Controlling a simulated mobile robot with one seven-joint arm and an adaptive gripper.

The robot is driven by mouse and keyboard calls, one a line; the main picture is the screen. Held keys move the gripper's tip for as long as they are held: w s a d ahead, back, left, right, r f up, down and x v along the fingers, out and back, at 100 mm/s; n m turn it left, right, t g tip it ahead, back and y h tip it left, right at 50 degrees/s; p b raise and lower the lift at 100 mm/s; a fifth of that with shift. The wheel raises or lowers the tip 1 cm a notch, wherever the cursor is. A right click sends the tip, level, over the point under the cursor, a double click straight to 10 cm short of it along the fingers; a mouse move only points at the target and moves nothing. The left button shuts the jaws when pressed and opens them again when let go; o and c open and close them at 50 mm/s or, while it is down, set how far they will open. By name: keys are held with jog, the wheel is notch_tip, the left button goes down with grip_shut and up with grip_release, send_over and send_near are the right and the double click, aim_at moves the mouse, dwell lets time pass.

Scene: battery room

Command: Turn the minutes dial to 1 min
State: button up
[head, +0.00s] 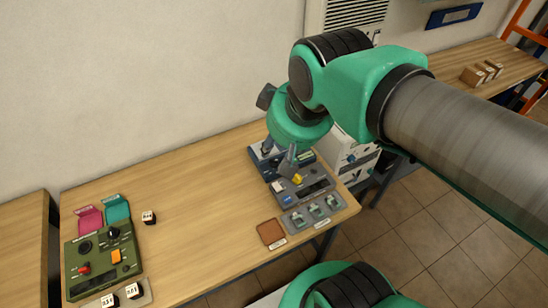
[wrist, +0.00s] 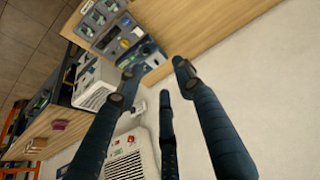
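No label reading minutes is legible, so I cannot tell which control is the minutes dial. A grey and dark blue bench device (head: 311,188) with a small display and a yellow part stands at the table's right end; it also shows in the wrist view (wrist: 112,48). My gripper (head: 288,162) is above its back part and hides some of it. In the wrist view my three dark fingers (wrist: 158,75) are spread apart with nothing between them. A green control box (head: 103,262) with black knobs, a red knob and an orange switch lies at the far left.
The wooden table (head: 205,195) is clear in its middle. A brown tray (head: 271,233) and a grey holder (head: 314,213) lie along its front right. A white cabinet (head: 352,155) stands right of the table.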

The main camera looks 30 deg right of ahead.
jog(key=w+d+f+n+g, duration=0.2)
jog(key=w+d+f+n, duration=0.1)
jog(key=w, duration=0.6)
jog(key=n+g, duration=0.3)
jog(key=n, duration=0.5)
send_over(274, 162)
jog(key=w, duration=0.1)
notch_tip(274, 162, down, 25)
jog(key=shift+d+r+b, duration=0.15)
jog(key=shift+d+b, duration=0.1)
jog(key=shift+b, duration=0.05)
notch_tip(274, 162, down, 14)
jog(key=shift+r+b, duration=0.1)
jog(key=shift+b, duration=1.15)
jog(key=shift+c, duration=0.5)
grip_shut()
